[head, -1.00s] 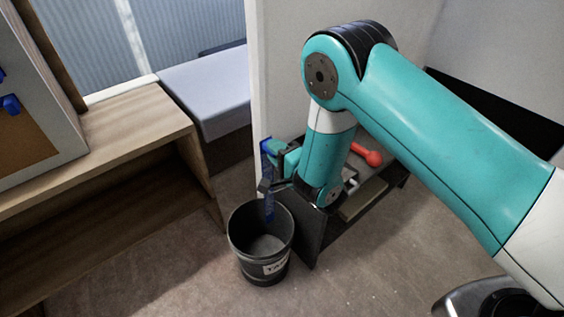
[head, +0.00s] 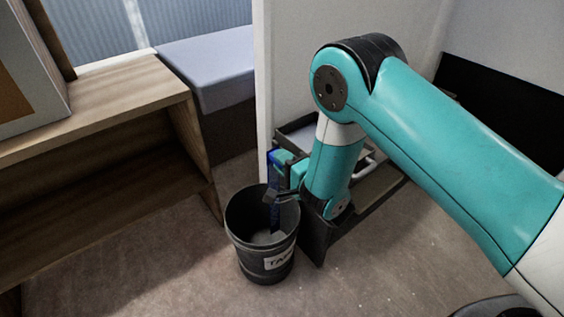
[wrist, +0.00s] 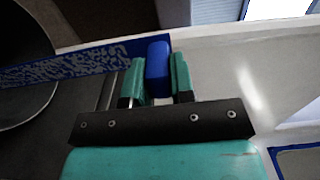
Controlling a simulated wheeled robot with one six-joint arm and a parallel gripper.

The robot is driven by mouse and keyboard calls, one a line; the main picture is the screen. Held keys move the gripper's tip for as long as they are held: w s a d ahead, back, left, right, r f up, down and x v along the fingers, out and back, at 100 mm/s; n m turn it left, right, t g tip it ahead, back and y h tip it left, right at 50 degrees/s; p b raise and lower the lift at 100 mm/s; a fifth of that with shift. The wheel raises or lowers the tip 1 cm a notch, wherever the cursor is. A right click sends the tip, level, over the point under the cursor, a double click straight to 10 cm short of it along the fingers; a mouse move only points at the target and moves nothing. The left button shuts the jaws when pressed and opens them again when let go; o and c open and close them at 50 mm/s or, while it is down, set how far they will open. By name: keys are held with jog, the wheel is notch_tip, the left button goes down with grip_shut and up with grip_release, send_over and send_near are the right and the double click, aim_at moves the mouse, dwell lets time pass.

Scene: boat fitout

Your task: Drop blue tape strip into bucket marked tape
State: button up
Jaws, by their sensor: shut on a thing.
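In the wrist view, the fingers of my gripper (wrist: 157,76) are shut on the blue end of the strip (wrist: 70,66). There its mottled length runs left to the bucket (wrist: 38,25). Whether it touches the bucket's inner wall, I cannot tell.
A dark shelf unit (head: 318,238) stands right beside the bucket, partly behind my arm. A wooden bench (head: 100,102) is at left, with a grey cushion (head: 212,72) behind. A white partition (head: 300,70) rises behind the gripper. Carpet in front of the bucket is clear.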

notch_tip(320, 180, down, 16)
jog(key=b, duration=1.6)
jog(key=shift+r, duration=0.25)
jog(key=o, duration=1.6)
jog(key=shift+w, duration=0.1)
jog(key=v, duration=0.7)
jog(key=shift+s+d+b, duration=0.15)
jog(key=shift+s+b, duration=0.1)
jog(key=shift+b, duration=0.2)
